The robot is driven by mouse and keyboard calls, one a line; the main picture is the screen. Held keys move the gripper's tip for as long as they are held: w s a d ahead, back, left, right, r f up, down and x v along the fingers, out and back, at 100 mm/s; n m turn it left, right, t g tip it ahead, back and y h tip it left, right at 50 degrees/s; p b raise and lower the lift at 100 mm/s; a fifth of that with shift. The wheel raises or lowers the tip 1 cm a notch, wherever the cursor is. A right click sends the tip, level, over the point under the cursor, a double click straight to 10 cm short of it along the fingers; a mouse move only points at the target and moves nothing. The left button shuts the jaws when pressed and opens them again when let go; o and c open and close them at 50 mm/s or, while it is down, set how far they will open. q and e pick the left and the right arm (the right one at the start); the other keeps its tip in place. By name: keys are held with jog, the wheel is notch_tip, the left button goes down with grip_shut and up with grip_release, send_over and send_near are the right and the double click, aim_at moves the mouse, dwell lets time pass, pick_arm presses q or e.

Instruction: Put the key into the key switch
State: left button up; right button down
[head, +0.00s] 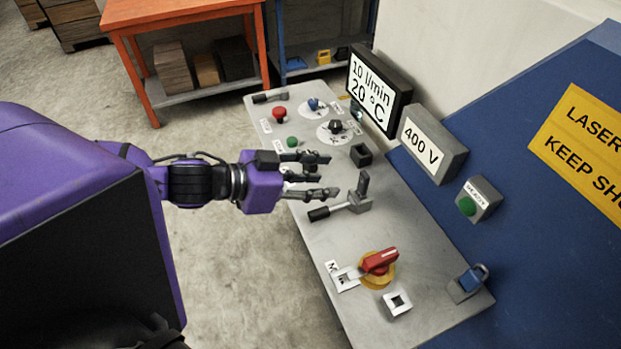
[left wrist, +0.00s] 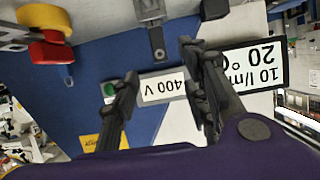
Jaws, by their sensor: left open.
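No part is plainly marked as the key or the key switch. A dark grey upright piece (head: 363,184) stands at a small grey block on the panel, beside a lever with a black grip (head: 319,213); it may be the key. It also shows in the left wrist view (left wrist: 157,42). A dark square block (head: 361,155) behind it may be the key switch; I cannot tell. My left gripper (head: 333,175) is open and empty, left of the upright piece and apart from it. Its spread fingers show in the left wrist view (left wrist: 160,62). My right gripper is not in view.
A red switch on a yellow base (head: 379,262) and a white square frame (head: 397,303) are at the panel's near part. A blue padlock (head: 472,279) is at the right edge. Displays (head: 433,144) line the back. Red (head: 279,113) and green buttons sit at the far end.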

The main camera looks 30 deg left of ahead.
pick_arm(q)
jog(key=shift+v, duration=0.95)
jog(key=s+a+f+n+g+y, duration=0.1)
jog(key=s+a+f+n+y, duration=0.2)
jog(key=f, duration=0.4)
jog(key=s+a+f+n+y, duration=0.2)
jog(key=s+f+y, duration=0.2)
jog(key=f+y, duration=0.15)
jog(key=s+d+f+n+g, duration=0.15)
jog(key=s+f+g, duration=0.25)
jog(key=s, duration=0.4)
jog(key=s+d+f+n+g, duration=0.15)
jog(key=s+f+g, duration=0.3)
jog(key=s, duration=0.45)
jog(key=w+d+f+t, duration=0.5)
jog(key=w+f+t, duration=0.2)
jog(key=f, duration=0.4)
jog(key=shift+w+f+m+t, duration=0.3)
jog(key=shift+w+t, duration=0.05)
jog(key=shift+w, duration=0.1)
